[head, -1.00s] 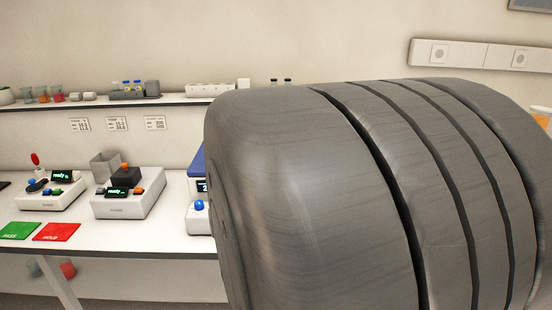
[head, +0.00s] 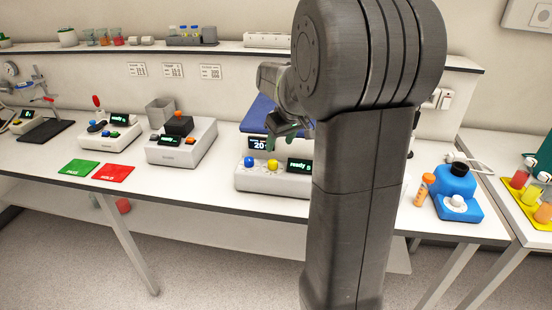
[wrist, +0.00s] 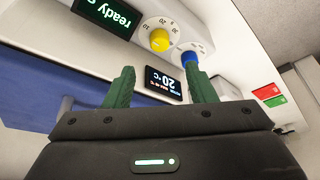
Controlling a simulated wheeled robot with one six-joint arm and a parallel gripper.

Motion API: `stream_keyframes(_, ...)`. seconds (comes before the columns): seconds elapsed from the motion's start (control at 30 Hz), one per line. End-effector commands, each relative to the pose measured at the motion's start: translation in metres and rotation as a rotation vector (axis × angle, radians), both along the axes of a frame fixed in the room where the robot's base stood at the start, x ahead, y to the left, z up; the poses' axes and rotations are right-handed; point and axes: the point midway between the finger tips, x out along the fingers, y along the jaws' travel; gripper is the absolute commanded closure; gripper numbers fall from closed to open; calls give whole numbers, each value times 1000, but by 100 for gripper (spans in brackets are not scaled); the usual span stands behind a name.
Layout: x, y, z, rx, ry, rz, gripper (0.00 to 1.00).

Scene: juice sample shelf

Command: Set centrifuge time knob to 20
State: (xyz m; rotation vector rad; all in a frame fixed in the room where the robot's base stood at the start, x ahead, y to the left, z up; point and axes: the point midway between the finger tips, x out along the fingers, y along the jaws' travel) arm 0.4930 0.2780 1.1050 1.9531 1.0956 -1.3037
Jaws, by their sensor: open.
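The centrifuge (head: 240,178) is a white box with a blue lid (head: 258,117) on the bench. Its front bears a blue knob (head: 249,161), a yellow knob (head: 272,162), a "ready" screen (head: 299,166) and a display reading 20 °C (wrist: 163,82). In the wrist view the yellow knob (wrist: 160,40) sits in a dial with 10, 20 and 30 marked; its pointer is too small to read. The blue knob (wrist: 189,58) is beside it. In the head view my gripper (head: 287,133) is above the front panel.
Two other white devices (head: 182,145) (head: 110,132) stand to the left, behind a green pad (head: 78,166) and a red pad (head: 113,172). A blue device (head: 457,192) and an orange-capped tube (head: 424,188) stand to the right. A shelf (head: 225,47) runs along the wall above.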

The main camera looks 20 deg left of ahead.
Motion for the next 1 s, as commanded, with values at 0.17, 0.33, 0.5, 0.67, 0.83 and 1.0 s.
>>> stream_keyframes(0.17, 7, 13, -38, -4, 4, -1, 50)
stream_keyframes(0.33, 13, 22, -66, -4, 4, -1, 50)
stream_keyframes(0.5, 17, 28, -82, -2, 3, -1, 50)
stream_keyframes(0.67, 18, 30, -87, -1, 1, -1, 50)
stream_keyframes(0.83, 19, 30, -88, -1, 1, -1, 50)
stream_keyframes(1.0, 19, 30, -87, -1, 0, -1, 69)
